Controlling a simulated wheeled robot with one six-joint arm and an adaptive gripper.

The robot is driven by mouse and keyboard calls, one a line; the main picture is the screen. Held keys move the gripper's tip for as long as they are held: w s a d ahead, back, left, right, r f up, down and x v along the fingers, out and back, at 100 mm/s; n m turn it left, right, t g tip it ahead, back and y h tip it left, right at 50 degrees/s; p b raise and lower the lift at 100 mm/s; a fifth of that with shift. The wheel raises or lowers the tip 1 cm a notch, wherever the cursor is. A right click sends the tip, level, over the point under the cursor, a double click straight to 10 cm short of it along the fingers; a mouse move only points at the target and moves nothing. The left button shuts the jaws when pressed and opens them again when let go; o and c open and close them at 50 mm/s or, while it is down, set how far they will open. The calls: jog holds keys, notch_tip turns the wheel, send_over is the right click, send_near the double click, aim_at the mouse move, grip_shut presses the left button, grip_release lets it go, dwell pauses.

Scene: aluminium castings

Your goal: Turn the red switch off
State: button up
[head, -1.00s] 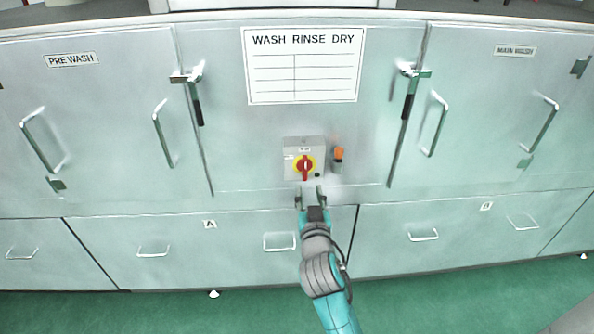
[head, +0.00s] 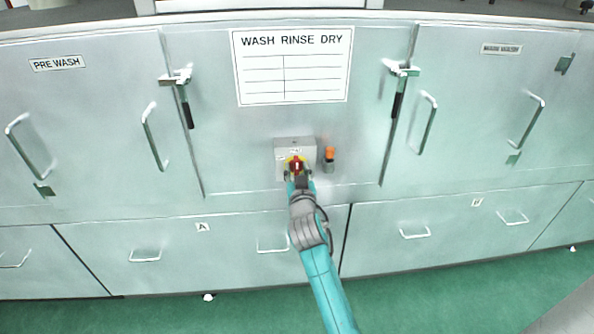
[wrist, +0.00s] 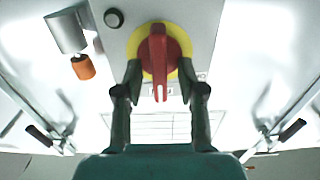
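The red switch (wrist: 158,60) is a rotary handle on a yellow round plate (wrist: 133,44), mounted on a grey box (head: 307,146) on the machine front. In the head view the switch (head: 296,165) is partly covered by my gripper, and its handle looks upright. My gripper (wrist: 160,80) is open, with one finger on each side of the red handle. The fingers look apart from the handle, with small gaps on both sides. In the head view my gripper (head: 298,177) is right at the box's lower front.
An orange-tipped fitting (head: 329,155) sticks out just right of the box. Latch handles (head: 187,105) (head: 398,95) and door handles (head: 155,136) flank the middle panel. A WASH RINSE DRY sign (head: 292,66) is above. Green floor (head: 400,300) lies below.

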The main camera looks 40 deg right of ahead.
grip_shut()
jog(key=shift+n, duration=0.4)
jog(key=n, duration=0.3)
jog(key=shift+w+a+n, duration=0.1)
jog(key=shift+a+n, duration=0.05)
jog(key=shift+n, duration=0.15)
jog(key=n, duration=0.4)
jog(key=shift+a+f+n, duration=0.15)
jog(key=shift+n, duration=0.15)
jog(key=n, duration=0.4)
jog(key=shift+w+f+n, duration=0.1)
jog(key=shift+f+n, duration=0.05)
jog(key=shift+n, duration=0.15)
jog(key=shift+a+f+n, duration=0.1)
jog(key=shift+f+n, duration=0.1)
jog(key=shift+n, duration=1.9)
